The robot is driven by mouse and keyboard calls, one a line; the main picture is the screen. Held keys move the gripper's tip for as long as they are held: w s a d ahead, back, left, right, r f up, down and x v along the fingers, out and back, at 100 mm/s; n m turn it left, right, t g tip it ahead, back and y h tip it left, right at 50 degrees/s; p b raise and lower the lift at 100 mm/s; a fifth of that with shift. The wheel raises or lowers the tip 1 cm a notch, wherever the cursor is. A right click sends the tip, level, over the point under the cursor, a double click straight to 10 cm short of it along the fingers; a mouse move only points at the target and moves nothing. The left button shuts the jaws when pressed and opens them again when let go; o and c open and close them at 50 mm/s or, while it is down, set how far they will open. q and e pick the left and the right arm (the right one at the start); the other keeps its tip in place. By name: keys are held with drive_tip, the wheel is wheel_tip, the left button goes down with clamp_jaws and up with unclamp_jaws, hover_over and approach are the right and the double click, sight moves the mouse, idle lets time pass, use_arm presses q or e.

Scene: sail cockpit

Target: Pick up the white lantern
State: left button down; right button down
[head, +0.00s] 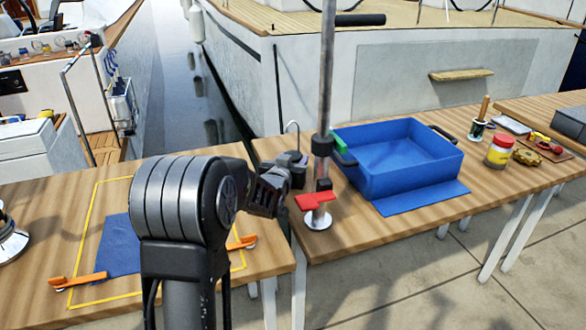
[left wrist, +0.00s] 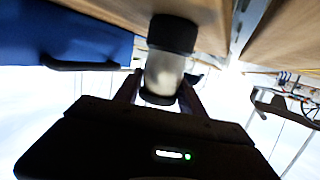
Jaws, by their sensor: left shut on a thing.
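In the left wrist view the white lantern (left wrist: 164,72) is a short pale cylinder with black ends, between the two fingers of my left gripper (left wrist: 160,92). The gripper is shut on it. In the head view my left gripper (head: 274,188) is over the near edges of the wooden tables, left of the metal pole. There the lantern is mostly hidden by the gripper; only a dark top and a thin wire handle (head: 292,128) show behind it. I cannot tell whether the lantern touches the table. My right gripper is not in view.
The metal pole (head: 326,80) with a red fitting (head: 316,201) at its foot stands close right of my gripper. A blue bin (head: 419,172) is beyond it. Orange fittings (head: 80,281) and a blue cloth (head: 120,246) lie left. A red-lidded jar (head: 499,152) stands far right.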

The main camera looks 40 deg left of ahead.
sight(293, 152)
use_arm(q)
wheel_tip(293, 152, up, 10)
drive_tip(key=shift+r+p, duration=0.1)
drive_tip(key=shift+p, duration=0.95)
